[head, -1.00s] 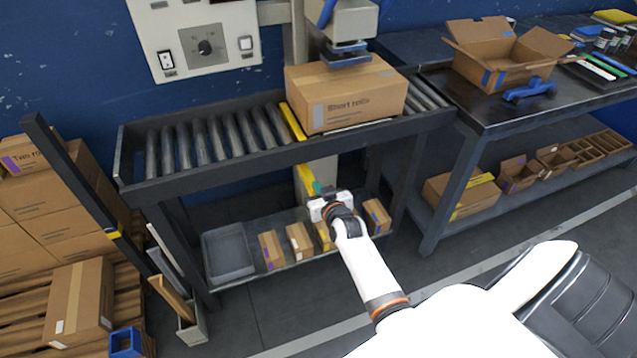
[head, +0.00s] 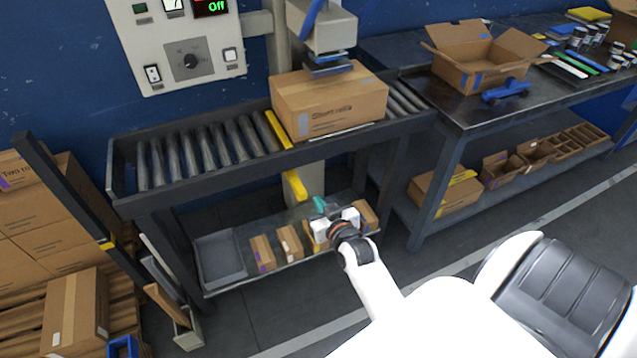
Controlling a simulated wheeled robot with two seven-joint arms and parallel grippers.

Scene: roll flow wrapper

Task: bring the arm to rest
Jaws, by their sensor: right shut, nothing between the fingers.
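My right gripper (head: 320,205) is a white gripper with teal at its fingertips. It is shut and empty, in front of the lower shelf under the roller conveyor. It hides part of the row of small cartons there; whether it touches any cannot be told. My white right arm reaches up to it from the lower right. My left gripper is not in view.
A closed carton (head: 328,103) sits on the roller conveyor (head: 205,142) under the machine head. A grey tray (head: 221,260) and small cartons (head: 290,242) stand on the lower shelf. A dark bench (head: 462,108) with an open box is right. Stacked cartons stand left.

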